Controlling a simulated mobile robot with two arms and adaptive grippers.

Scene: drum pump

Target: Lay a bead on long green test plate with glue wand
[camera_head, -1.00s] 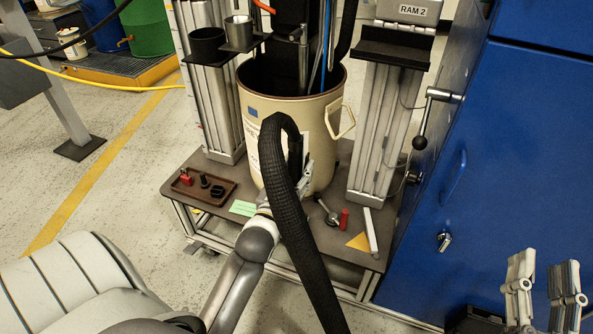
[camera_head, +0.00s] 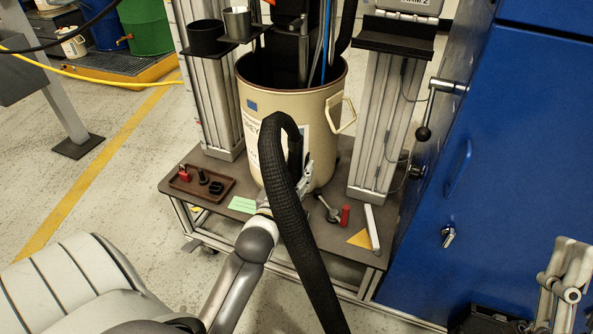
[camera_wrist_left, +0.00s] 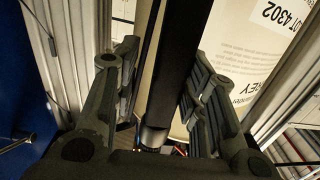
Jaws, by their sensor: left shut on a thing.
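The glue wand (camera_wrist_left: 172,70) is a dark bar between the fingers of my left gripper (camera_wrist_left: 160,75), which is shut on it. In the head view my left gripper (camera_head: 304,186) is in front of the drum, partly hidden by the wand's thick black hose (camera_head: 290,205). The wand's tip cannot be made out. A light green flat plate (camera_head: 242,205) lies on the dark platform, left of my left wrist and apart from the gripper. My right gripper (camera_head: 568,275) is at the lower right edge, seen side-on; its finger gap cannot be judged.
The cream drum (camera_head: 322,115) stands between metal columns. A brown tray (camera_head: 226,184) with small parts lies left on the platform (camera_head: 335,243). A red cylinder (camera_head: 345,215), a yellow triangle (camera_head: 360,239) and a white strip (camera_head: 371,228) lie right. A blue cabinet (camera_head: 510,150) bounds the right side.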

